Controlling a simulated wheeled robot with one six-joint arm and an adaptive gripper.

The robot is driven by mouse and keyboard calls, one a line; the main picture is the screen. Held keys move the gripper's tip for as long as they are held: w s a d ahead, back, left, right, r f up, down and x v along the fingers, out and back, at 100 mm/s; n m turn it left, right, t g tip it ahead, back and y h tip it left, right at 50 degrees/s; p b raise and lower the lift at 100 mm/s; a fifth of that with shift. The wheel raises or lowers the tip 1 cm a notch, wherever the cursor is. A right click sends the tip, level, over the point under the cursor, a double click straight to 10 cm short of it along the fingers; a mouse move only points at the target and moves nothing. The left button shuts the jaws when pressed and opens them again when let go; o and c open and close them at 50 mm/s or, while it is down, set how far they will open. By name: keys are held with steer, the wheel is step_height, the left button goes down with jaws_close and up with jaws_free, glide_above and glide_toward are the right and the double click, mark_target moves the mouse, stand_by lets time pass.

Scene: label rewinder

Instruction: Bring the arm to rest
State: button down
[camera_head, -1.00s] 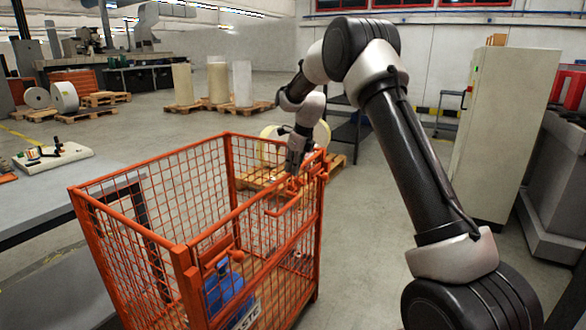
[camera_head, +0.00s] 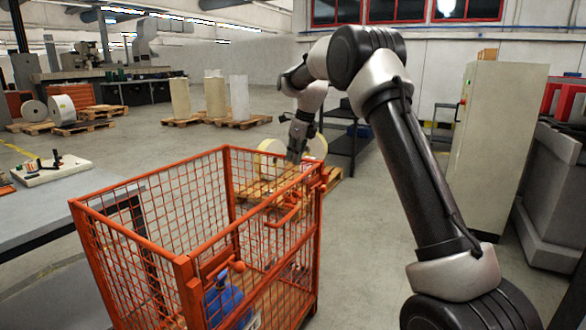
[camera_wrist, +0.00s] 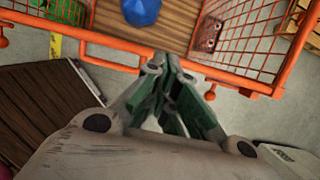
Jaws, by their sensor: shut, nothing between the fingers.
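My arm reaches out from the lower right, bends at the elbow and hangs down beyond the orange wire cage (camera_head: 180,262). My gripper (camera_head: 296,158) is above and just behind the cage's far right corner in the head view. In the wrist view my gripper (camera_wrist: 168,62) is shut and empty, its fingertips close to the cage's rail (camera_wrist: 120,42). I cannot tell whether they touch it. A blue object (camera_head: 222,300) lies on the cage's wooden floor, and it also shows in the wrist view (camera_wrist: 141,10).
A grey table (camera_head: 60,205) with a small device (camera_head: 50,168) stands left of the cage. A pale cabinet (camera_head: 495,150) stands at the right. Pallets with rolls (camera_head: 240,98) are behind. Open floor lies between the cage and cabinet.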

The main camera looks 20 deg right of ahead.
steer(key=s+d+f+n+g, duration=0.2)
steer(key=s+d+f+n, duration=0.1)
steer(key=s+n, duration=1)
steer(key=s+d+r+n+t, duration=0.1)
steer(key=s+d+r+n, duration=0.1)
steer(key=s, duration=1)
steer(key=s+d+r+n+t+h, duration=0.1)
steer(key=s+r+n, duration=0.3)
steer(key=s, duration=0.9)
steer(key=s+d+r+n+t+h, duration=0.1)
steer(key=s+d+r+n+t, duration=0.1)
steer(key=s+n, duration=0.6)
steer(key=s+d+r, duration=0.1)
steer(key=s, duration=0.3)
steer(key=shift+s+d, duration=0.15)
steer(key=shift+d, duration=0.1)
